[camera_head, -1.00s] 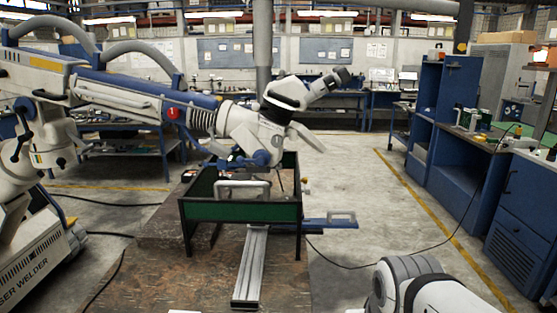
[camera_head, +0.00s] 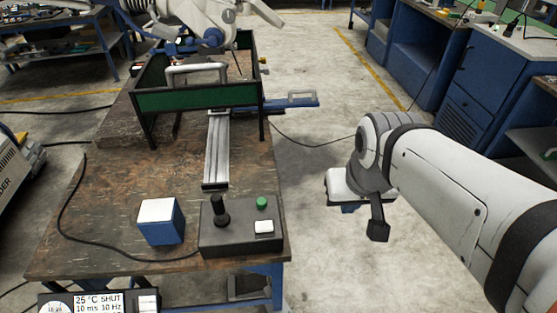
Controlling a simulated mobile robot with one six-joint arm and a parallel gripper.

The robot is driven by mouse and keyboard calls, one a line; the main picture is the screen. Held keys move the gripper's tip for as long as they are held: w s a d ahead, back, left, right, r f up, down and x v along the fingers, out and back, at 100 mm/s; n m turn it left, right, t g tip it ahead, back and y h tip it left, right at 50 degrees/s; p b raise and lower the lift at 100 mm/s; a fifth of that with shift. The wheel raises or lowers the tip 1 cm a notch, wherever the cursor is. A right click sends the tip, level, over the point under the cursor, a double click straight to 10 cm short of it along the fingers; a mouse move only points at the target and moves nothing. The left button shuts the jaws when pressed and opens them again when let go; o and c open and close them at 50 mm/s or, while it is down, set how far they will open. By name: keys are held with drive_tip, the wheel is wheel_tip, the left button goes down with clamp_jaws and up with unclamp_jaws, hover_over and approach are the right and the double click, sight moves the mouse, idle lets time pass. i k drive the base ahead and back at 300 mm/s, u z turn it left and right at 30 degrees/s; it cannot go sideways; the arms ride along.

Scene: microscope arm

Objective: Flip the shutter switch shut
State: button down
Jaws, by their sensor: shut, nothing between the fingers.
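A dark control box (camera_head: 242,232) sits near the table's front edge. It carries a black joystick (camera_head: 220,211), a green button (camera_head: 262,202) and a white switch (camera_head: 264,227). A panel at the bottom edge has a display (camera_head: 99,303) reading "25 °C SHUT 10 ms 10 Hz". Beside the display is a white switch-like part (camera_head: 148,302), cut off by the frame. I cannot tell which one is the shutter switch or how it is set. My gripper (camera_head: 377,231) is shut and empty, hanging to the right of the table, apart from the box.
A blue block with a white top (camera_head: 161,221) stands left of the box. A grey metal rail (camera_head: 217,150) runs back to a green-sided frame (camera_head: 185,100) under the white laser arm (camera_head: 200,14). A black cable (camera_head: 66,210) crosses the table's left. Floor is clear right of the table.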

sight(262, 226)
drive_tip(key=z, duration=0.55)
drive_tip(key=k, duration=1.15)
drive_tip(key=u, duration=0.65)
drive_tip(key=i, duration=1)
drive_tip(key=u, duration=0.05)
